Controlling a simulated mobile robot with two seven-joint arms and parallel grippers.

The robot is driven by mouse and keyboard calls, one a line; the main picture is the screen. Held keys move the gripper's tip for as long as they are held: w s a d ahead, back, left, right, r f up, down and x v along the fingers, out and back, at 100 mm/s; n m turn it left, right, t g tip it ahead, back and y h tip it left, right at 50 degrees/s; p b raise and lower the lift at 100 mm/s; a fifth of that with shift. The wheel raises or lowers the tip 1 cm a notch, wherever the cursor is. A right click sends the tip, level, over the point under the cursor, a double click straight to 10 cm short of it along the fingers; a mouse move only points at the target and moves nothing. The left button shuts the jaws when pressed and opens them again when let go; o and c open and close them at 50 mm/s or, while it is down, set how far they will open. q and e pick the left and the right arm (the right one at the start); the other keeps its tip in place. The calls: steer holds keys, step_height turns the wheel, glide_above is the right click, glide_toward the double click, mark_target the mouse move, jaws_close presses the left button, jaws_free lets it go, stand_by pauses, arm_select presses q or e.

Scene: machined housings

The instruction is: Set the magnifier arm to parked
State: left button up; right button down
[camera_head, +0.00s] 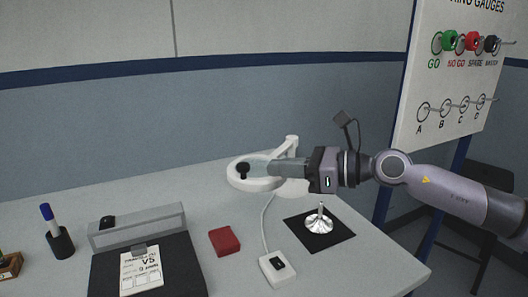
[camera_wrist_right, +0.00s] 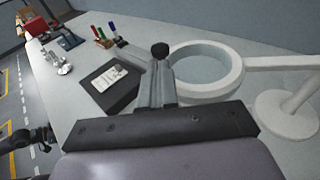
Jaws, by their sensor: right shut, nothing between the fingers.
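The magnifier is a white ring lens (camera_head: 235,180) with a black knob (camera_head: 243,169) on its rim, on a white arm with a post and round base (camera_head: 292,188). In the right wrist view the ring (camera_wrist_right: 238,75) lies right of my fingers, and its arm runs right to the base (camera_wrist_right: 288,117). My right gripper (camera_head: 272,167) is shut and empty, its fingers at the ring. In the wrist view the fingertips (camera_wrist_right: 159,65) appear close to the black knob (camera_wrist_right: 160,49); contact cannot be told.
A white switch box (camera_head: 277,269) with a cord, a red block (camera_head: 224,241), a dark mat (camera_head: 338,238) with a metal stand (camera_head: 319,222), and a clipboard (camera_head: 185,272) are on the table. A gauge board (camera_head: 450,80) stands at right.

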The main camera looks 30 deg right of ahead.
mark_target(263, 181)
steer(key=shift+w+a+r+p, duration=0.1)
steer(key=shift+w+a+p, duration=0.7)
steer(key=shift+p, duration=0.45)
steer(key=shift+w+a+f+p, duration=0.4)
steer(key=shift+w+a+p, duration=0.1)
steer(key=shift+w+p, duration=0.15)
steer(key=shift+w, duration=0.1)
